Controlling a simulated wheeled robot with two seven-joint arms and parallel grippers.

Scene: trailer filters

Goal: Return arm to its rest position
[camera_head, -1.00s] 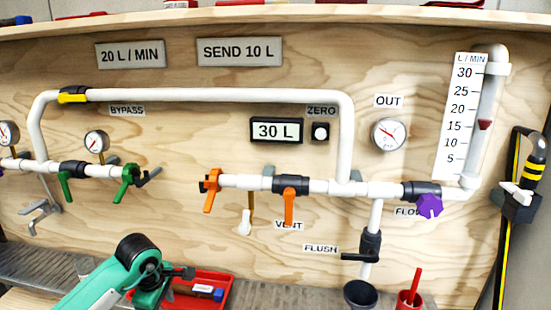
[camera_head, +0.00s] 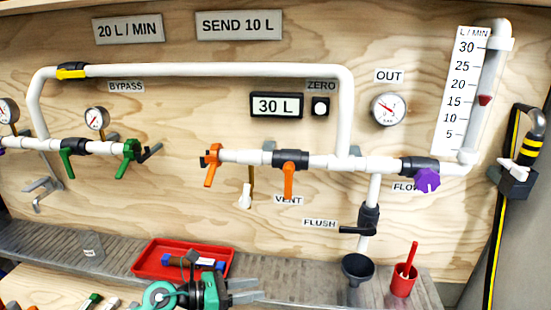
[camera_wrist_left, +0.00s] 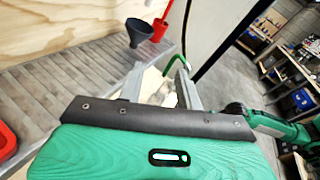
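My left arm's gripper (camera_head: 244,290) is at the bottom of the head view, low in front of the metal ledge, with its fingers pointing right. In the left wrist view its two grey fingers (camera_wrist_left: 160,84) stand apart with nothing held between them. They touch nothing that I can see. My right gripper is in neither view.
Behind is a wooden panel with white pipes (camera_head: 210,70), coloured valves and a display (camera_head: 276,105) reading 30 L. On the metal ledge (camera_head: 60,240) are a red tray (camera_head: 150,262), a dark funnel (camera_head: 357,268) and a red cup (camera_head: 403,281).

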